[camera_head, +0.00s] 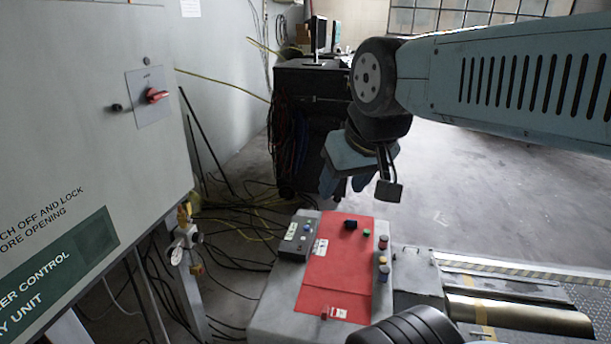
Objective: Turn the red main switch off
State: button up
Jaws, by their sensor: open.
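The red main switch (156,96) is a rotary handle on a square grey plate (148,110) on the front of the large grey cabinet (75,110) at the left. Its handle appears to lie roughly sideways. The plate's small lettering is too small to read. My gripper (345,188) hangs from the arm near the middle of the picture, pointing down with its fingers apart and nothing visible between them. It is well to the right of the switch, apart from the cabinet, and appears above the red-topped console.
The console (262,300) bears a red panel (335,265) with several buttons and a small grey control box (299,236). A dark cart (300,85) with a monitor stands behind. Loose cables (235,225) cover the floor between cabinet and console. Metal rollers (520,317) lie lower right.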

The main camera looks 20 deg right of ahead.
aim_at(151, 95)
jog(key=z, duration=3.5)
jog(key=k, duration=0.2)
jog(key=u, duration=2.4)
jog(key=k, duration=1.15)
jog(key=u, duration=2.1)
jog(key=i, duration=0.25)
jog(key=z, duration=1.05)
jog(key=i, duration=0.8)
jog(key=u, duration=0.1)
